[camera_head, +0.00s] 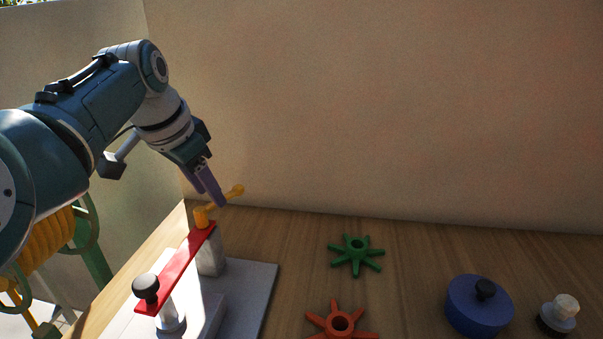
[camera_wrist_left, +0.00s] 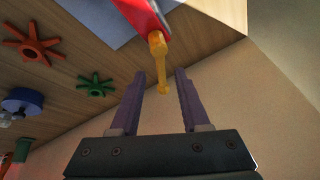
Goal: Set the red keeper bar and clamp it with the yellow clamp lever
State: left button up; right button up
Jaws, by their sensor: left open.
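The red keeper bar (camera_head: 178,265) lies across two light posts on a grey base plate (camera_head: 255,290) at the left of the table. A black knob (camera_head: 146,288) stands at its near end. The yellow clamp lever (camera_head: 235,191) is at its far end and points back and to the right. My left gripper (camera_head: 220,201) is open beside the lever. In the left wrist view, the lever (camera_wrist_left: 161,65) reaches from the bar (camera_wrist_left: 143,18) towards the gap between my open fingers (camera_wrist_left: 162,85). Whether a finger touches it I cannot tell. My right gripper is not in view.
A green star-shaped part (camera_head: 357,255) and an orange-red one (camera_head: 340,323) lie right of the base plate. A blue round lidded thing (camera_head: 479,306) and a small pale-topped knob (camera_head: 559,313) are further right. A wall (camera_head: 400,110) stands close behind the table.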

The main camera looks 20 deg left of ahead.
pick_arm(q)
jog(key=shift+x, duration=1)
grip_shut()
dwell(0.8)
